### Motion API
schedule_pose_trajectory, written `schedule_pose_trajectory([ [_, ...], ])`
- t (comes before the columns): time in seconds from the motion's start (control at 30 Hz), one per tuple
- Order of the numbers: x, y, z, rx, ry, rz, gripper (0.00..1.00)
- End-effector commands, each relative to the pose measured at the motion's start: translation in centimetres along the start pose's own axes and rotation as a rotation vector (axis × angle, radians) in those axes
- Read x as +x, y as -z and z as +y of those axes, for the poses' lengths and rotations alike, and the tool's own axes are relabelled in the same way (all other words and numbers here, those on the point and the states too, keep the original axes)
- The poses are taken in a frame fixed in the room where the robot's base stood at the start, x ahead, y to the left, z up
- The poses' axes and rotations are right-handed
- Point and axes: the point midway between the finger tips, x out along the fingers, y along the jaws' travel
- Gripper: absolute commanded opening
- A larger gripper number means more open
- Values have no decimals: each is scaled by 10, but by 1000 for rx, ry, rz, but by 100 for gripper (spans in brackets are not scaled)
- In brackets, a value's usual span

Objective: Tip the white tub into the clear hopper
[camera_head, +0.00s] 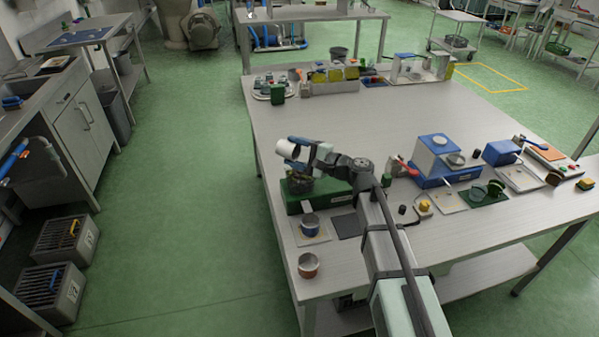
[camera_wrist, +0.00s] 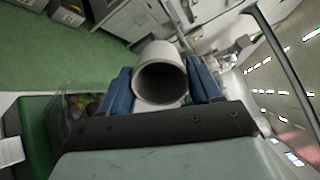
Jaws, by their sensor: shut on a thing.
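My gripper (camera_head: 300,153) has blue fingers and is shut on the white tub (camera_head: 284,148). The tub lies tilted on its side in the grip, above the green machine. In the wrist view, the tub (camera_wrist: 160,78) sits between the blue fingers of my gripper (camera_wrist: 163,90), with its open mouth toward the camera. Its inside looks grey and I see no contents. The clear hopper (camera_head: 299,184) is on the green machine, below my gripper and partly hidden by it. In the wrist view, the hopper (camera_wrist: 68,122) is at left, with dark red and greenish pieces inside.
The green machine (camera_head: 308,202) stands near the table's left edge. A blue cup (camera_head: 310,222) and a brown-rimmed cup (camera_head: 308,265) stand in front of it. A blue and white machine (camera_head: 433,158) stands to the right.

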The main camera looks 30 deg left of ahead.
Motion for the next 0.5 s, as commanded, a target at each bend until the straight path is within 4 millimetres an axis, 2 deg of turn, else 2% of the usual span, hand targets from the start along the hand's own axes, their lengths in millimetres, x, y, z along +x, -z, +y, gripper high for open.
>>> schedule_pose_trajectory([
  [0.33, 10, 0, -2, -3, -170, 68, 30],
  [0.5, 12, 0, 1, 0, -198, 81, 30],
])
